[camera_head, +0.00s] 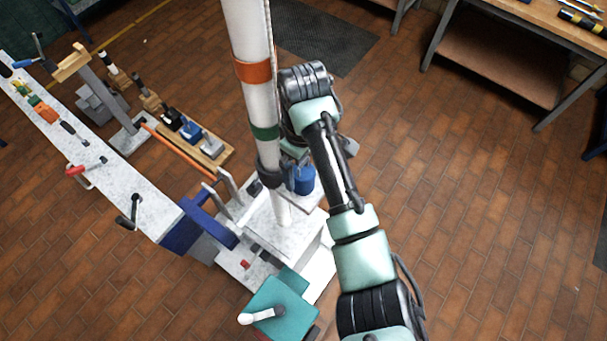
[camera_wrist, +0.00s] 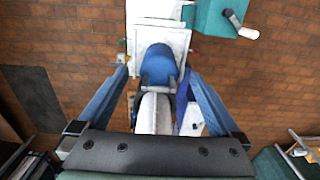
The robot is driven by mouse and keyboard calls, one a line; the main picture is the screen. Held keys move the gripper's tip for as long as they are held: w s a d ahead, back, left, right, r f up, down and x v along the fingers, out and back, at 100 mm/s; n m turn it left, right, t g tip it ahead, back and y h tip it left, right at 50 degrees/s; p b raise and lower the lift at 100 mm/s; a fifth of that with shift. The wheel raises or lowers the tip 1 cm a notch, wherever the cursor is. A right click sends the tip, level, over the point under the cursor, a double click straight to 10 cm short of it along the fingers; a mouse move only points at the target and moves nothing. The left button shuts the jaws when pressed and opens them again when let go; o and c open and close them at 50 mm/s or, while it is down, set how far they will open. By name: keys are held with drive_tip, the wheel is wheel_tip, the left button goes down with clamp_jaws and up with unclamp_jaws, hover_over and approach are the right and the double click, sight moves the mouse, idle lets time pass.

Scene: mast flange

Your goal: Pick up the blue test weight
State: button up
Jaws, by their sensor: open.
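The blue test weight (camera_head: 304,179) is a small blue cylinder beside the white mast, just below my gripper (camera_head: 298,158) in the head view. In the wrist view a blue rounded shape, which looks like the weight (camera_wrist: 158,64), lies between the two spread fingers of my gripper (camera_wrist: 156,68). A pale rounded form shows nearer the palm; I cannot tell what it is. My gripper is open. Whether the fingers touch the weight is unclear, and the mast and my arm partly hide the gripper in the head view.
The white mast (camera_head: 252,100), with orange and green bands, rises close to the left of my gripper. A teal box with a white handle (camera_head: 283,308) stands in front. A long pale bench (camera_head: 100,165) with tools lies left. Brick floor is free on the right.

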drive_tip(key=shift+w+f, duration=0.1)
drive_tip(key=shift+f, duration=1.15)
drive_tip(key=shift+r, duration=0.1)
clamp_jaws()
